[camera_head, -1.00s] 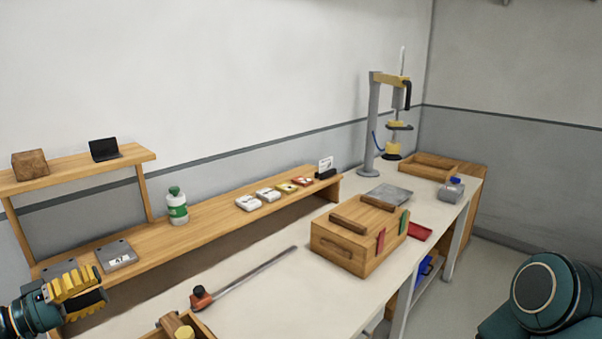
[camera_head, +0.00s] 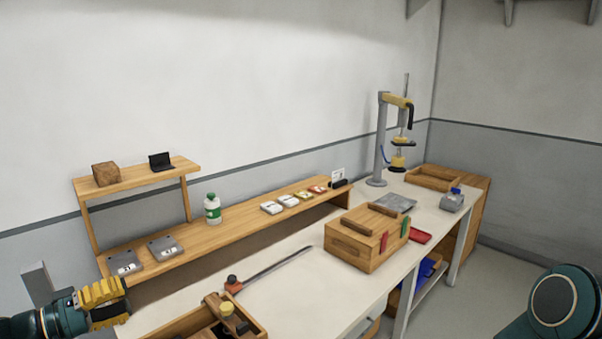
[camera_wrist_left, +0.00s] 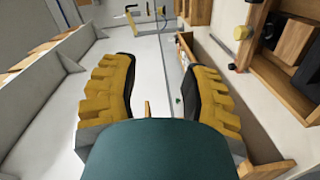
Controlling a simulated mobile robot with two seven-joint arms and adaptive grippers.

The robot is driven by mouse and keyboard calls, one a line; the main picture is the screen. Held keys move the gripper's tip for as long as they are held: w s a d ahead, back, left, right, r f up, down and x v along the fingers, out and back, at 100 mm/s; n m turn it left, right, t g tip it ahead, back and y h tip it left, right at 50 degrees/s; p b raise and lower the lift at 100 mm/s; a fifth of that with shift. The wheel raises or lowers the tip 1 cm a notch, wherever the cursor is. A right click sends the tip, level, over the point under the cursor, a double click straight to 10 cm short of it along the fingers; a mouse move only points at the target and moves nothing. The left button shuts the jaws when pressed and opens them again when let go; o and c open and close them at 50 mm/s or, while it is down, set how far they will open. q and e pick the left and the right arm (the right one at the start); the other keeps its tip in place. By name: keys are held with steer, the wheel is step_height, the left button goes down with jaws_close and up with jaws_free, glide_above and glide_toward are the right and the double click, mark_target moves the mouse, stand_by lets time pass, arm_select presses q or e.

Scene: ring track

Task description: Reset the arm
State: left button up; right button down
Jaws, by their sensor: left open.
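My left gripper (camera_head: 105,303), with yellow ridged fingers and black pads, is at the lower left of the head view, over the near left end of the workbench. In the left wrist view my left gripper (camera_wrist_left: 155,95) shows its two fingers spread wide with nothing between them. The floor and a distant yellow-and-grey stand (camera_wrist_left: 140,12) show beyond its fingers. My right arm (camera_head: 558,305) shows as a dark green link at the lower right of the head view, and its gripper is out of view.
A wooden tray (camera_head: 180,326) with tools lies right of my left gripper. A wooden box (camera_head: 360,252) stands mid-bench (camera_head: 310,310). The wooden shelf (camera_head: 240,225) holds a green-white bottle (camera_head: 212,209) and several small items. A press stand (camera_head: 381,140) is at the back.

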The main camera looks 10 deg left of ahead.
arm_select(q)
steer(key=w+d+f+n+g, duration=0.15)
steer(key=d+f+g, duration=0.5)
steer(key=f, duration=0.85)
steer(key=s+d+f+m+g+y, duration=0.35)
steer(key=s+d+f, duration=0.45)
steer(key=d+f, duration=0.4)
steer(key=s+d+f+m+g+y, duration=0.2)
steer(key=s+d+f+g+y, duration=0.15)
steer(key=s+d+f, duration=0.6)
steer(key=w+d+f+m+t+b, duration=0.1)
steer(key=w+d+f+t+b, duration=0.1)
steer(key=w+f+b, duration=0.6)
steer(key=shift+f+b, duration=0.3)
steer(key=shift+b, duration=0.75)
arm_select(e)
step_height(320, 180, down, 10)
steer(key=shift+s+a+f+g, duration=0.15)
steer(key=shift+s+g, duration=0.05)
steer(key=shift+g, duration=0.1)
arm_select(q)
steer(key=shift+w+d, duration=0.1)
